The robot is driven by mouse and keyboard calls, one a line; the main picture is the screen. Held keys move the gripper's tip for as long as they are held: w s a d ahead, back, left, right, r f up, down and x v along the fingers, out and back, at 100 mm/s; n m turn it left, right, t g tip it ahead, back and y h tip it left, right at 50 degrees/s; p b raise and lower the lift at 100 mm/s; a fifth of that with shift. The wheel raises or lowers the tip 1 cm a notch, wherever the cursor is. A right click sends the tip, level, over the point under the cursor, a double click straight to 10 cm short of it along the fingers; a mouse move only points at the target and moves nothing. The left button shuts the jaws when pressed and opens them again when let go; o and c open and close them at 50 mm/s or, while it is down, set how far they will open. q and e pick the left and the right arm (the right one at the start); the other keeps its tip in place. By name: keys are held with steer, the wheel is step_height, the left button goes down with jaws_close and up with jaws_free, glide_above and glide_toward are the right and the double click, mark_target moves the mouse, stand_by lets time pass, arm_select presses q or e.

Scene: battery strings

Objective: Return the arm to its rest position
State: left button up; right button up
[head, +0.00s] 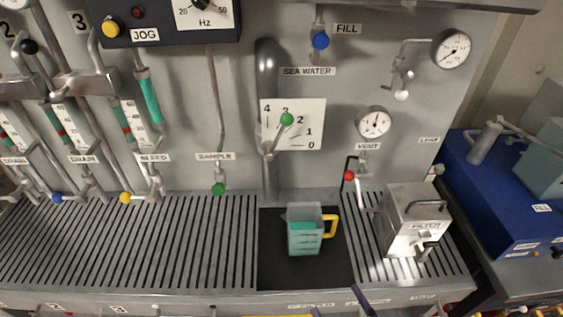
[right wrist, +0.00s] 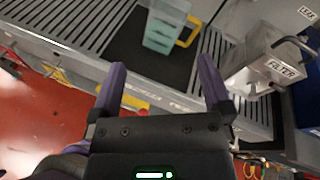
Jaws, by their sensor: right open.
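My right gripper (right wrist: 162,88) is open in the right wrist view, with two purple fingers spread wide and nothing between them. In the head view only a dark purple finger of it (head: 361,298) shows at the bottom edge, in front of the bench. A clear jug (head: 304,238) with green liquid and a yellow handle stands upright on a dark square plate below the spout. The right wrist view shows the jug (right wrist: 162,32) beyond the fingers, apart from them. My left gripper is in neither view.
A metal filter box (head: 414,222) stands on the slatted bench (head: 130,240) right of the jug. A green-knobbed lever (head: 287,119) sits at a 0–4 scale above. A blue box (head: 510,195) is at the right. The slatted top at left is clear.

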steer(key=s+a+r+n+g+y, duration=0.1)
steer(key=s+a+n+g+y, duration=0.15)
steer(key=n, duration=0.85)
steer(key=s+a+n+g+y, duration=0.2)
steer(key=a+n+g, duration=0.15)
steer(key=n, duration=0.65)
steer(key=s+d+f+n+g+h, duration=0.3)
steer(key=d+n+g+h, duration=0.2)
steer(key=d+n+h, duration=0.5)
step_height(320, 180, down, 23)
steer(key=s+d+g+y+b, duration=0.1)
steer(key=s+g+b, duration=0.1)
steer(key=b, duration=0.5)
arm_select(q)
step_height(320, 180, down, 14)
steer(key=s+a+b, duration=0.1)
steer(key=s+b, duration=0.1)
steer(key=b, duration=0.5)
arm_select(e)
steer(key=s+d+f, duration=0.1)
steer(key=s+f, duration=0.5)
steer(key=f, duration=0.3)
steer(key=s+d+f+g, duration=0.1)
steer(key=s+d+f, duration=0.1)
steer(key=s+f, duration=0.5)
step_height(320, 180, down, 2)
steer(key=shift+s+f, duration=0.2)
steer(key=shift+f, duration=0.05)
